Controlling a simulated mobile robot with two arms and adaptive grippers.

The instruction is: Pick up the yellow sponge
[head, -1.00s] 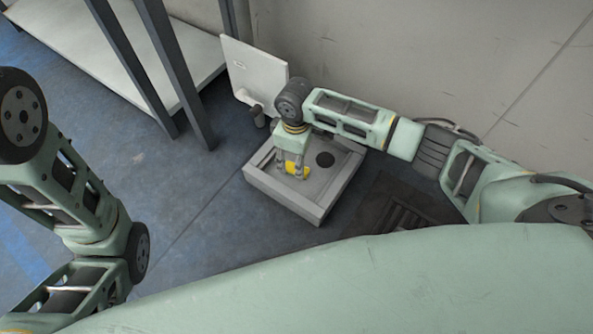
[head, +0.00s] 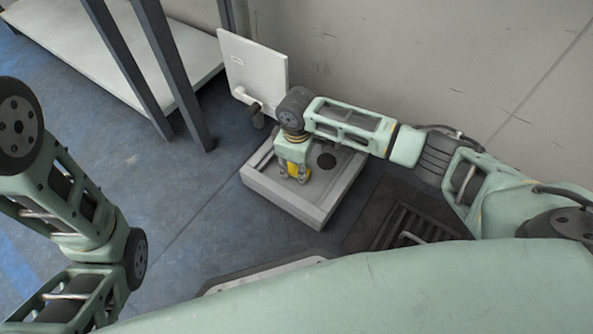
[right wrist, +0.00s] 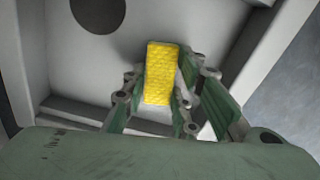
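The yellow sponge (head: 296,170) is at my right gripper, over the grey tray-like box on the floor. In the right wrist view the sponge (right wrist: 161,75) stands out as a textured yellow block between the two fingers of my right gripper (right wrist: 163,88). One finger is close along each side of it; I cannot tell whether they press on it. In the head view my right gripper (head: 293,178) points down into the box and partly hides the sponge. My left arm is at the left edge, and its gripper is out of view.
The grey box (head: 322,212) has raised rims and a dark round spot (head: 326,160) on its floor. A white panel (head: 253,70) stands behind it. A shelf with dark posts (head: 172,75) is at the back left. The blue floor left of the box is clear.

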